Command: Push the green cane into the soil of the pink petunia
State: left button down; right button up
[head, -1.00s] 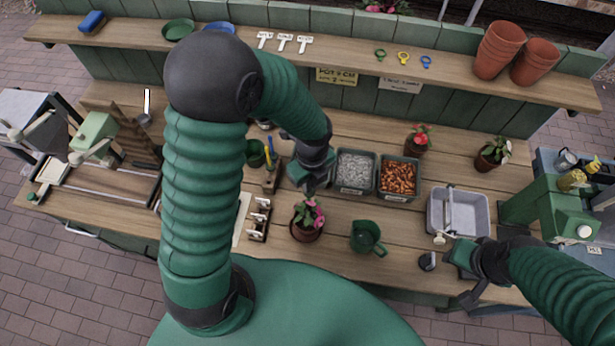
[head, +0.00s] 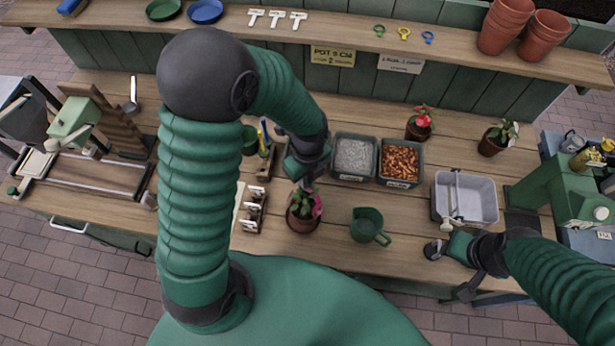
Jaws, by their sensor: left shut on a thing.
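The pink petunia (head: 318,205) grows in a brown pot (head: 301,223) at the front middle of the bench. My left gripper (head: 303,184) reaches down from behind, right at the plant's top. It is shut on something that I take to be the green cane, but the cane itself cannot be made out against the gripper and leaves. Whether it touches the soil is hidden. My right gripper (head: 456,268) is at the bench's front right edge, its fingers apart, with nothing visible between them.
A green jug (head: 367,226) stands right of the petunia, and small white-topped holders (head: 254,210) stand left. Behind are tubs of grey gravel (head: 354,156) and orange bark (head: 398,160). A grey basin (head: 478,200) is at right. Two more potted plants (head: 419,123) (head: 495,139) stand behind.

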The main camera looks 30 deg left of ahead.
pick_arm(q)
jog(key=shift+f+b, duration=0.35)
jog(key=shift+f, duration=0.4)
jog(key=shift+f+b, duration=0.3)
jog(key=shift+f, duration=0.2)
jog(key=c, duration=1.4)
grip_release()
jog(key=shift+c, duration=0.2)
jog(key=shift+r, duration=0.15)
notch_tip(320, 180, up, 16)
jog(key=shift+w+d+r, duration=0.15)
jog(key=shift+d+r, duration=0.1)
